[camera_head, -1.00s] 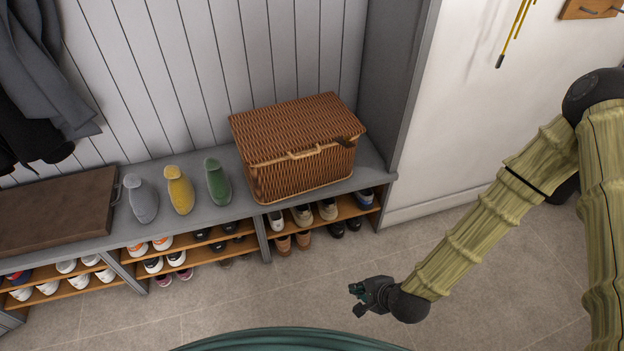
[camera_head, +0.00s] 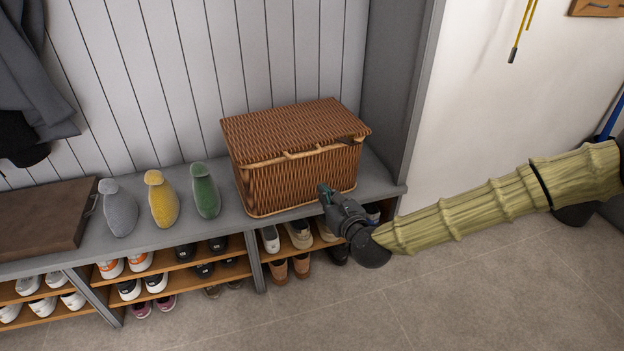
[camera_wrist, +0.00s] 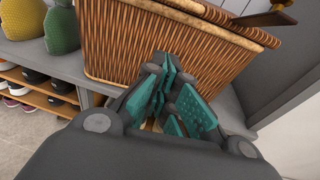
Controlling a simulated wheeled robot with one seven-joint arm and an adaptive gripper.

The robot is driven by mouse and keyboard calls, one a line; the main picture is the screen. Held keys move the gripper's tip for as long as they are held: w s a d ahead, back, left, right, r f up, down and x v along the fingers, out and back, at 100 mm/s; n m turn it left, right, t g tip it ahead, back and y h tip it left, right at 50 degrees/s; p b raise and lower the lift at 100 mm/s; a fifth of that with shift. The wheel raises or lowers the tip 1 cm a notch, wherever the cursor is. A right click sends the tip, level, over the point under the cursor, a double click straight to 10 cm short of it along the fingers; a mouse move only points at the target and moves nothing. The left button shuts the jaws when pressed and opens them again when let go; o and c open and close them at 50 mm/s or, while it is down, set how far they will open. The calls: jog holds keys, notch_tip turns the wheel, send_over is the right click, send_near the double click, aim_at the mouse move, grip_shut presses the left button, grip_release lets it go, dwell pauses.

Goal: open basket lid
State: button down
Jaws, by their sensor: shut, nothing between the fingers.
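The wicker basket (camera_head: 300,178) stands on the grey bench, against the back wall. My gripper (camera_head: 324,190) is shut and empty, in front of the basket's lower front right, below the lid's edge. In the wrist view my teal-padded gripper (camera_wrist: 172,95) is close to the basket's woven front (camera_wrist: 135,45), and the lid's edge (camera_wrist: 215,15) shows above. I cannot tell whether the fingertips touch the basket.
The grey bench (camera_head: 225,232) holds green (camera_head: 205,190), yellow (camera_head: 162,200) and grey (camera_head: 119,208) bottle-shaped objects left of the basket. A brown case (camera_head: 40,220) lies farther left. Shoes fill the shelves below. A grey side panel (camera_head: 392,90) stands right of the basket. The floor in front is clear.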

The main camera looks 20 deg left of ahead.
jog(key=x, duration=0.3)
jog(key=b+x, duration=0.1)
jog(key=x, duration=0.6)
jog(key=shift+r+b, duration=0.3)
jog(key=shift+b, duration=0.05)
jog(key=shift+w+a+r, duration=0.15)
jog(key=shift+w+r, duration=0.05)
jog(key=shift+s+d+r, duration=0.15)
jog(key=shift+r, duration=0.75)
jog(key=shift+s+d+r, duration=0.1)
jog(key=shift+s+r, duration=0.05)
jog(key=shift+r, duration=0.7)
jog(key=shift+r, duration=0.15)
